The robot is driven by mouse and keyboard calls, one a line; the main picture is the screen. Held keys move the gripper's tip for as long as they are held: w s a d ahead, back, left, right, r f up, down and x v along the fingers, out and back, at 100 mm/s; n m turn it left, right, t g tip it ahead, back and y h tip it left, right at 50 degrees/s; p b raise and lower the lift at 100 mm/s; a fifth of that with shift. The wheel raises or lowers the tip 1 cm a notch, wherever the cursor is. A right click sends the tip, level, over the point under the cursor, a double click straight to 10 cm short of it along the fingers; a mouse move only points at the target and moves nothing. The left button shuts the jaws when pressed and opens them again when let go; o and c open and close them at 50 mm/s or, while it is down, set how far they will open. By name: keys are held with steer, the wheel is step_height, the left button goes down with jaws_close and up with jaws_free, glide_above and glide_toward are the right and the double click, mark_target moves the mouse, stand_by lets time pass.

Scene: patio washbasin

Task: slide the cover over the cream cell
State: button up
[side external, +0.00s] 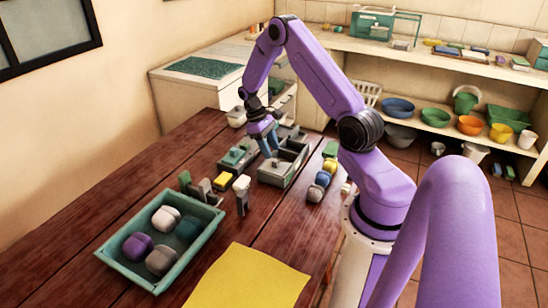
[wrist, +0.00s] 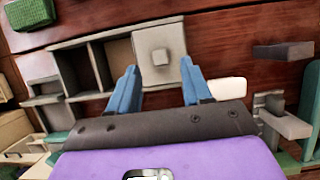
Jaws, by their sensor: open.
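My gripper (wrist: 160,66) has two blue fingers, spread apart with nothing held between them. A pale grey square cover (wrist: 172,34) with a small raised square knob (wrist: 160,57) lies under the fingertips in the wrist view. The knob shows between the fingers with a gap on each side. The cover sits at one end of a grey box with open cells (wrist: 76,56). In the side external view my gripper (side external: 268,148) points down over this grey box (side external: 278,178). I cannot tell which cell is cream; its inside is not clearly visible.
A green tray (side external: 127,272) with several coloured rounded blocks stands at the front left, beside a yellow mat (side external: 240,285). Small upright fixtures (side external: 242,190) stand between tray and box. Coloured rounded blocks (side external: 318,187) line the box's right side.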

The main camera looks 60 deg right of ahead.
mark_target(276, 160)
steer(key=shift+x, duration=2.1)
jaws_close()
